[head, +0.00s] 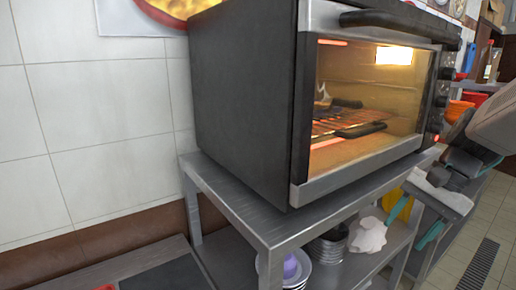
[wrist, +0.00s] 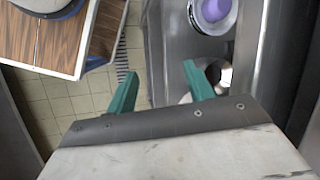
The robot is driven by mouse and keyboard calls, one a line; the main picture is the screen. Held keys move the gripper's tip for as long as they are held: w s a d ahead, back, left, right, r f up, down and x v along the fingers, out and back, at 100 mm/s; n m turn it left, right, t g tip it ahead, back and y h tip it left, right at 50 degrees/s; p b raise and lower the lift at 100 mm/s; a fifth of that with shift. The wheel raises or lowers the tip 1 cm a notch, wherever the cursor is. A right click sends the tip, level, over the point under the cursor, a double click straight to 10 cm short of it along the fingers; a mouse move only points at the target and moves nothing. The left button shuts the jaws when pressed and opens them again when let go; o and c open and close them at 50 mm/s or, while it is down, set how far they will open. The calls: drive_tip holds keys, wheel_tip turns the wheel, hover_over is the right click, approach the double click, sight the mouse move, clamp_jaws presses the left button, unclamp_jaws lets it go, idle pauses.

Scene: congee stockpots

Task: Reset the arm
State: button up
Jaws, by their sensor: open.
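My gripper (head: 413,222) is at the right of the head view, its teal fingers spread apart and pointing down and left. It is in front of the right side of the metal stand, below the oven's level. In the wrist view my gripper (wrist: 160,86) is open with nothing between its fingers. Beyond the fingers are the tiled floor and a metal shelf surface. Part of my arm shows at the right edge of the head view.
A black oven (head: 245,100), lit inside, stands on a metal stand (head: 235,205). Plates with a purple item (head: 290,267) and a crumpled white thing (head: 368,235) are on its lower shelf. A wood-topped table (wrist: 50,40) is at the wrist view's upper left. Floor is clear at right.

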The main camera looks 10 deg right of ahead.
drive_tip(key=s+a+n+h, duration=0.4)
drive_tip(key=s+a+n, duration=0.4)
drive_tip(key=a+n, duration=0.3)
drive_tip(key=shift+s+a+r+h, duration=0.3)
drive_tip(key=shift+s+a+h, duration=0.1)
drive_tip(key=shift+a, duration=0.2)
